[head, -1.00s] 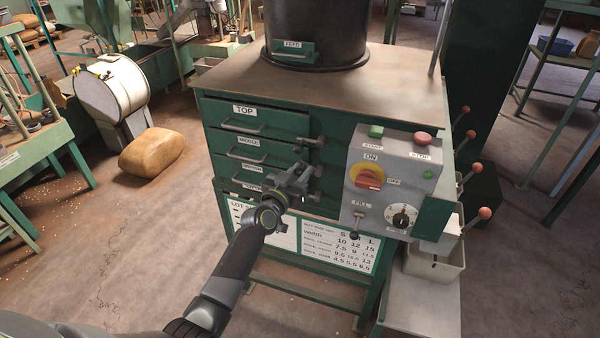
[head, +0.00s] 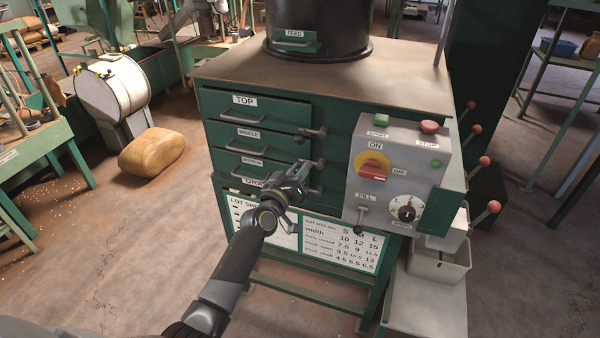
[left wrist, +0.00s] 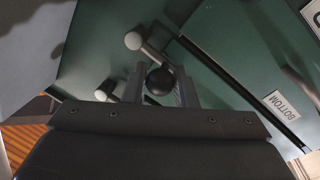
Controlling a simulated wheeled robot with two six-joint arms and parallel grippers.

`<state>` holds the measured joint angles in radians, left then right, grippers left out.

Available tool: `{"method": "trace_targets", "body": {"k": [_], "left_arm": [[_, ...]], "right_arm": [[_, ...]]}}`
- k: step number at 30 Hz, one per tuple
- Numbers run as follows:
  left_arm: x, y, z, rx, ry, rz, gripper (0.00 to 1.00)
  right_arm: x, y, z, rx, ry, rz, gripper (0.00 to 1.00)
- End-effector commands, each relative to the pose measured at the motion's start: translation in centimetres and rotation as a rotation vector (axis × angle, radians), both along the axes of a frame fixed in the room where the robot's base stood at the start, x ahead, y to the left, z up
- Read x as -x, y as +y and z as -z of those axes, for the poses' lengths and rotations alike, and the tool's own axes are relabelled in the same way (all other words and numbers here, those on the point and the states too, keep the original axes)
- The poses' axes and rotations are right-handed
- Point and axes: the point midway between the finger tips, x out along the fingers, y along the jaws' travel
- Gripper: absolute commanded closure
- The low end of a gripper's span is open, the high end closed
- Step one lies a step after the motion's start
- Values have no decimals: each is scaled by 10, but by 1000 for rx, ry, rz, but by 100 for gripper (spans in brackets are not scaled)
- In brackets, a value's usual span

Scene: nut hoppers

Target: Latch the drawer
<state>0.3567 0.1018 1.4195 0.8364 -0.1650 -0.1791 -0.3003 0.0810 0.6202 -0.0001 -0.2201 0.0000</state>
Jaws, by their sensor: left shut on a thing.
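The green cabinet has a top drawer (head: 275,112), a middle drawer (head: 285,143) and a bottom drawer (head: 275,172), all looking roughly flush. Small latch levers sit along their right edge, one beside the top drawer (head: 313,133) and one lower (head: 318,164). My left gripper (head: 299,174) is at the latches near the bottom drawer's right end. In the left wrist view its fingers are shut on a black latch knob (left wrist: 159,80), whose arm runs to a metal pivot (left wrist: 133,41). The bottom drawer's label (left wrist: 290,105) shows there too. My right gripper is not in view.
A grey control box (head: 400,165) with a red-and-yellow switch and a fill lever (head: 361,215) stands close to the right of my gripper. A size chart (head: 345,250) hangs below. Red-knobbed levers (head: 484,161) stick out at the right.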

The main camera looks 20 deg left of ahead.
Motion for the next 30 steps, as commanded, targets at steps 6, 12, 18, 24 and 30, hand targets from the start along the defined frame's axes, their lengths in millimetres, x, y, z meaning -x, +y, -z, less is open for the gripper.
{"method": "trace_targets", "body": {"k": [6,12,18,24,30], "left_arm": [[0,0,4,57,4,0,98],[0,0,4,71,5,0,98],[0,0,4,70,5,0,98],[0,0,4,69,5,0,56],[0,0,4,70,4,1,56]], "right_arm": [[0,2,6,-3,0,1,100],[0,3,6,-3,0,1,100],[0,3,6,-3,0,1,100],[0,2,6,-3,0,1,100],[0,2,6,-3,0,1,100]]}}
